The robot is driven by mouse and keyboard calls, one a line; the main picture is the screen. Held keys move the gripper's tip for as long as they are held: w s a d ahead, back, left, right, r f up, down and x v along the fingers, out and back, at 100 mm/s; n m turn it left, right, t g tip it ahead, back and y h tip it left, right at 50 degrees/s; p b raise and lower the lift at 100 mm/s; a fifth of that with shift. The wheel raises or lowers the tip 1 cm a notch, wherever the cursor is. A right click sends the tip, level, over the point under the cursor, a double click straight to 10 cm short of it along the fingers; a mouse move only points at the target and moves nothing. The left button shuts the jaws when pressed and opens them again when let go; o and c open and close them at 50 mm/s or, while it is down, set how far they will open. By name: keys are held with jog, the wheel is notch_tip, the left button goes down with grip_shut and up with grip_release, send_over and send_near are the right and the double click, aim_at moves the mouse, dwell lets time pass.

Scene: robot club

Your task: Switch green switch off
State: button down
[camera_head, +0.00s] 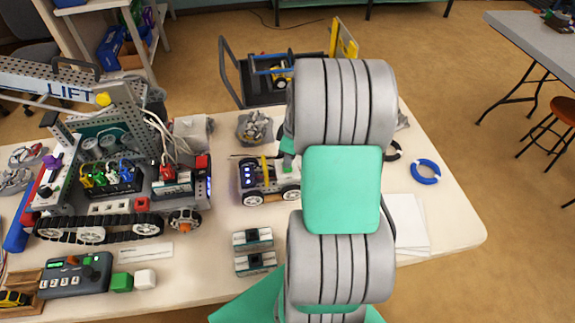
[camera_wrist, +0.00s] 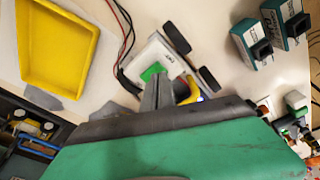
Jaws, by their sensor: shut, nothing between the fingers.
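The green switch (camera_wrist: 153,72) sits on the white top of a small wheeled robot, marked with small lettering beside it, in the wrist view. That wheeled robot (camera_head: 258,178) stands on the table left of my arm in the head view. My gripper (camera_wrist: 158,92) is shut and empty, with its fingertips right beside the green switch; whether they touch it is not clear. In the head view my arm covers the right end of the wheeled robot, and the gripper (camera_head: 288,152) shows only in part at its edge. I cannot make out the switch's position.
A large tracked robot (camera_head: 110,190) stands at the left. Two teal boxes (camera_head: 253,238) lie in front of the wheeled robot. A grey remote (camera_head: 75,275) is at the front left, a blue ring (camera_head: 425,171) at the right. A yellow tray (camera_wrist: 85,45) shows in the wrist view.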

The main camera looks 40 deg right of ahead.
jog(key=shift+f+b, duration=0.65)
jog(key=shift+f, duration=0.2)
dwell(0.5)
jog(key=shift+r+p, duration=2.3)
jog(key=shift+r, duration=1.3)
jog(key=shift+f, duration=0.1)
